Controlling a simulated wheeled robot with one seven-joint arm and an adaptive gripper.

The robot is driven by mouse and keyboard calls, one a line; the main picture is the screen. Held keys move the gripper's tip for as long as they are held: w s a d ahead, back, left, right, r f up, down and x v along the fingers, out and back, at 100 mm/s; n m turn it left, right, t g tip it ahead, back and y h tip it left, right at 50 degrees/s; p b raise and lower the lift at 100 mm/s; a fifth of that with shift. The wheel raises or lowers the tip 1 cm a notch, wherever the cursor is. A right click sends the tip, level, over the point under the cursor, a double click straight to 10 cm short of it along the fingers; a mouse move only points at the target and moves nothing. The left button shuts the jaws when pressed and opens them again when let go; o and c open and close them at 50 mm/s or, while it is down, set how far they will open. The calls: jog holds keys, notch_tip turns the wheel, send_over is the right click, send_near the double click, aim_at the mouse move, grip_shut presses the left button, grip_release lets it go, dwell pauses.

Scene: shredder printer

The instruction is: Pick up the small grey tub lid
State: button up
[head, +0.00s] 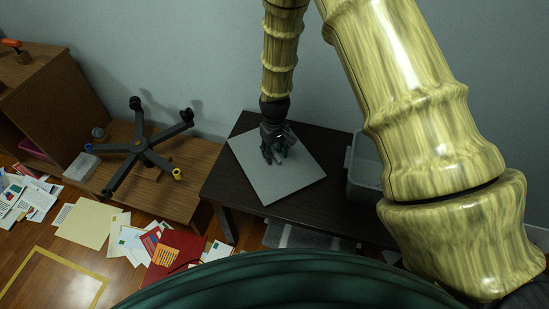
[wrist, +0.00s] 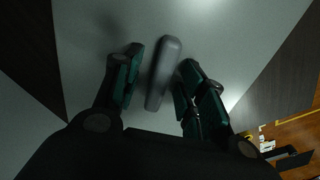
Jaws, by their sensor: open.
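A flat grey panel (head: 290,180), which looks like the tub lid, lies on the dark table (head: 225,178). It also fills much of the wrist view (wrist: 240,45). A rounded grey bar (wrist: 164,72) stands out on it like a handle; whether it is fixed to the panel I cannot tell. My gripper (head: 273,154) points down over the panel's upper part. In the wrist view its two dark green fingers (wrist: 160,65) are open on either side of the bar, with gaps showing. In the head view the gripper hides the bar.
A grey tub (head: 362,170) stands at the table's right, partly behind my arm. Another pale container (head: 290,236) is under the table. Left are a low wooden table (head: 185,190) with an upturned chair base (head: 145,145), a wooden cabinet (head: 60,95) and scattered papers (head: 90,218).

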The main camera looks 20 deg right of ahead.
grip_shut()
